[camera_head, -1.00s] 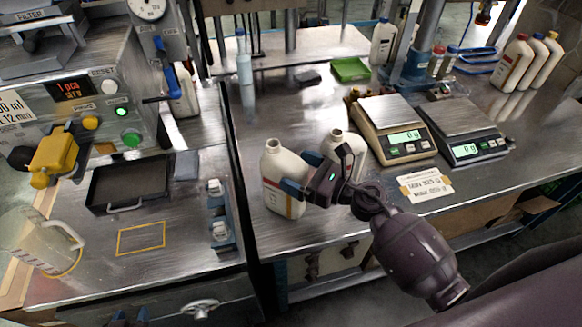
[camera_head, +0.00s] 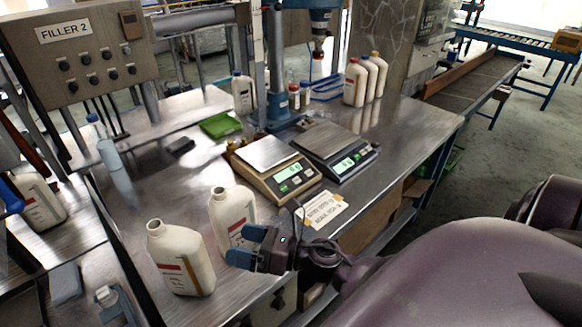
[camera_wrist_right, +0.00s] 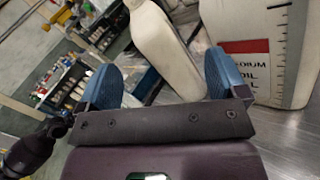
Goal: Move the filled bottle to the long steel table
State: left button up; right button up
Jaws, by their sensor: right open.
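Two uncapped white bottles with red-marked labels stand upright at the near left of the long steel table (camera_head: 385,146): a left one (camera_head: 182,262) and a right one (camera_head: 232,208). I cannot tell which is the filled bottle. My right gripper (camera_head: 236,246) is open and empty. In the head view its blue fingers lie to the right of the left bottle, in front of the right bottle's lower part. In the right wrist view the open fingers (camera_wrist_right: 160,78) face one white bottle (camera_wrist_right: 162,42), with another, labelled bottle (camera_wrist_right: 264,52) close at the right. My left gripper is not in view.
Two scales (camera_head: 268,168) (camera_head: 336,150) and a paper note (camera_head: 322,210) are right of the bottles. A green tray (camera_head: 221,124), capped bottles (camera_head: 355,82) and a blue press stand (camera_head: 284,95) are behind. The table's right end is largely clear.

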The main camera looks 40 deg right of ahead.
jog(key=s+d+f+n+g+h, duration=0.2)
jog(key=s+f+n+h, duration=0.3)
jog(key=n, duration=1.2)
jog(key=s+d+f+n+g+h, duration=0.1)
jog(key=s+d+f+n+h, duration=0.2)
jog(key=s+f+n+h, duration=0.3)
notch_tip(320, 180, down, 6)
jog(key=n, duration=1.1)
jog(key=shift+s+d+r+g, duration=0.15)
jog(key=shift+r+g, duration=0.05)
jog(key=shift+g, duration=0.2)
